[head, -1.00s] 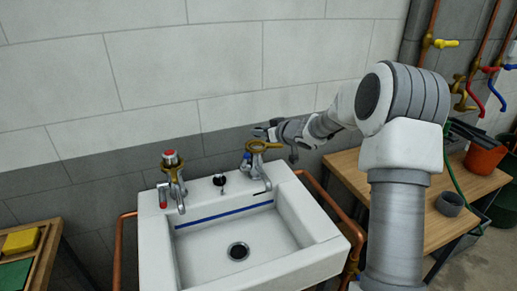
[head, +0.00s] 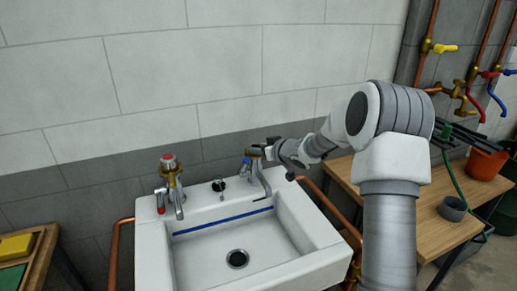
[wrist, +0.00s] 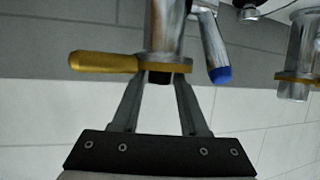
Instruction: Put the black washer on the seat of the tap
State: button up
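The tap (head: 255,170) with the blue lever stands at the right of the sink's back edge. In the wrist view, which is upside down, its chrome body (wrist: 164,25) ends in a brass collar with a bar out to the left (wrist: 103,62). My gripper (head: 264,151) reaches in from the right at the top of this tap. In the wrist view my gripper (wrist: 159,80) has its fingers on both sides of a small dark piece, apparently the black washer (wrist: 159,77), right at the collar. The fingertips and the seat are hidden by the collar.
The other tap (head: 173,185), with a red top, stands left on the sink (head: 290,262). A small black-topped fitting (head: 218,185) sits between the taps. The wall is close behind. A wooden bench (head: 425,225) with a grey ring (head: 453,208) and an orange pot (head: 485,162) is at right.

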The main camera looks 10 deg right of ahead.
jog(key=shift+r, duration=0.1)
jog(key=shift+r, duration=0.2)
jog(key=p+v, duration=0.2)
jog(key=v, duration=1)
